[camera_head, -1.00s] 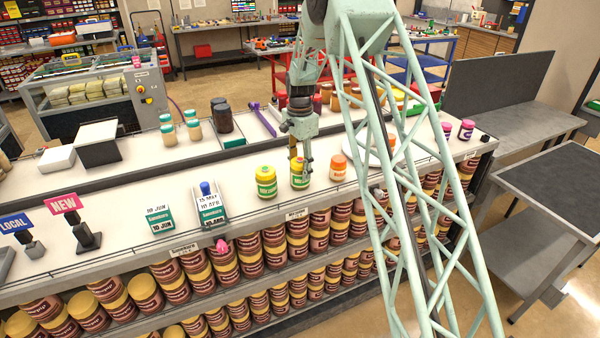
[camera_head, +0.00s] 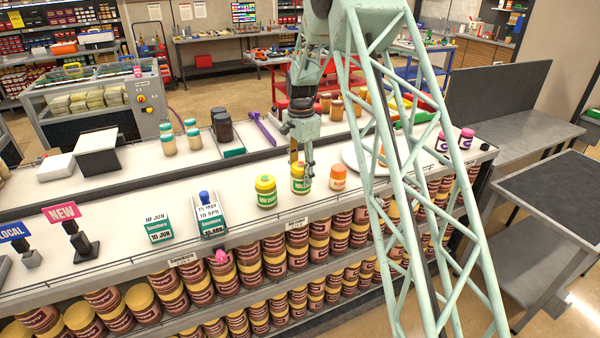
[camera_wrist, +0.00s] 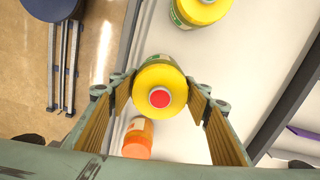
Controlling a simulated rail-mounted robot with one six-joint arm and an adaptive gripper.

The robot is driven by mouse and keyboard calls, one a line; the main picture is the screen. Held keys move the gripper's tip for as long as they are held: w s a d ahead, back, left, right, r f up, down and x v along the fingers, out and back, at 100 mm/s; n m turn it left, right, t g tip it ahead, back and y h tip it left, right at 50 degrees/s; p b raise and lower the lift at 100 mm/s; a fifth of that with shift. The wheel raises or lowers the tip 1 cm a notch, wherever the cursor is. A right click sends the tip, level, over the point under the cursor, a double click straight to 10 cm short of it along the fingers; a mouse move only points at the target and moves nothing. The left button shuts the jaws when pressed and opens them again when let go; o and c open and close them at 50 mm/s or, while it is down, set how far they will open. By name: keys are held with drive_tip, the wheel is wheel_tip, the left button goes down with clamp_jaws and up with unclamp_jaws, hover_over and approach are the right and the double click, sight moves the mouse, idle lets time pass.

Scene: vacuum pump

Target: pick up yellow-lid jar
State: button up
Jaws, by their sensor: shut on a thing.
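The yellow-lid jar (camera_head: 300,184), with a green and yellow label, is between the fingers of my gripper (camera_head: 301,168) at the middle of the counter. In the wrist view its round yellow lid (camera_wrist: 150,78) with a red disc on top lies between the two fingers (camera_wrist: 160,100). My gripper is shut on this jar. The jar is upright and looks slightly above the counter; its base gap is hard to see. A second yellow-lid jar (camera_head: 266,193) stands just left, apart from it.
An orange-lid jar (camera_head: 338,179) stands close on the right; it also shows in the wrist view (camera_wrist: 137,140). A white plate (camera_head: 352,158) lies farther right. The counter (camera_head: 150,190) behind the jars has free room.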

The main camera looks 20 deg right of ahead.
drive_tip(key=s+a+r+b, duration=0.1)
drive_tip(key=s+a, duration=0.1)
drive_tip(key=s, duration=1.1)
drive_tip(key=shift+s+r, duration=0.2)
drive_tip(key=shift+s, duration=0.2)
drive_tip(key=shift+a, duration=0.1)
drive_tip(key=shift+f, duration=0.1)
drive_tip(key=s+a+f+n+b, duration=0.2)
drive_tip(key=f+n+b, duration=0.3)
drive_tip(key=f, duration=0.6)
drive_tip(key=s+a+f+n+b, duration=0.2)
drive_tip(key=s+f+n+b, duration=0.1)
drive_tip(key=f+n, duration=0.7)
wheel_tip(320, 180, down, 2)
drive_tip(key=shift+a+f+b, duration=0.2)
drive_tip(key=shift+a+b, duration=0.05)
drive_tip(key=shift+b, duration=0.6)
drive_tip(key=shift+s+d, duration=0.1)
drive_tip(key=shift+d, duration=0.05)
